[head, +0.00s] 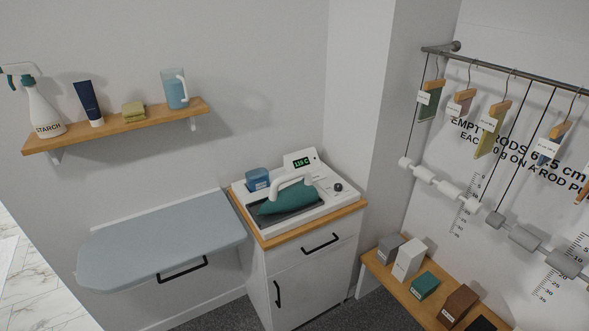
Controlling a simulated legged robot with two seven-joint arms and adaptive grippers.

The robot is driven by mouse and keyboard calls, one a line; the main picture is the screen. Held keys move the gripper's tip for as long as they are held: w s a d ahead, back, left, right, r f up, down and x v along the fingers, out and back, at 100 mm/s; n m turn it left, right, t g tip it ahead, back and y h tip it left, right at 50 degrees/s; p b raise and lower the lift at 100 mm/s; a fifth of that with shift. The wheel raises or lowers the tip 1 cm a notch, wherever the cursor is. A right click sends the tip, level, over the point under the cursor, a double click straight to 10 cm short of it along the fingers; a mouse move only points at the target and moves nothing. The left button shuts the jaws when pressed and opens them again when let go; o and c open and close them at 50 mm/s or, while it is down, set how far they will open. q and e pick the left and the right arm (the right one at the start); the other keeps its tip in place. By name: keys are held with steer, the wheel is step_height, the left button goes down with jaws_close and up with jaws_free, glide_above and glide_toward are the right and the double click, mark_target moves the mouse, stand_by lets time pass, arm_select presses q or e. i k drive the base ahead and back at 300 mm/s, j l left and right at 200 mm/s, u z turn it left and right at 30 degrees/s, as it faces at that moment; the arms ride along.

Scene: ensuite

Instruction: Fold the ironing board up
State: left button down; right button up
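The ironing board (160,238) has a grey-blue top and stands out level from the wall, to the left of the cabinet. A white strip (165,207) runs along the wall at its back edge. A black bar handle (182,270) shows at its front edge. The top looks bare. Neither of my grippers is in the head view.
A white cabinet (306,262) right of the board bears a teal iron (285,197) on a station reading about 119 C. A wooden shelf (125,127) above the board holds a starch bottle (42,108), tube, sponge and jug. A rod rack and low shelf stand right.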

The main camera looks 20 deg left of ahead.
mark_target(125, 255)
steer(key=u, duration=0.45)
steer(key=k+u, duration=0.1)
steer(key=u, duration=0.35)
steer(key=j+u, duration=0.1)
steer(key=u, duration=0.35)
steer(key=j+u, duration=0.1)
steer(key=u, duration=0.35)
steer(key=k, duration=0.05)
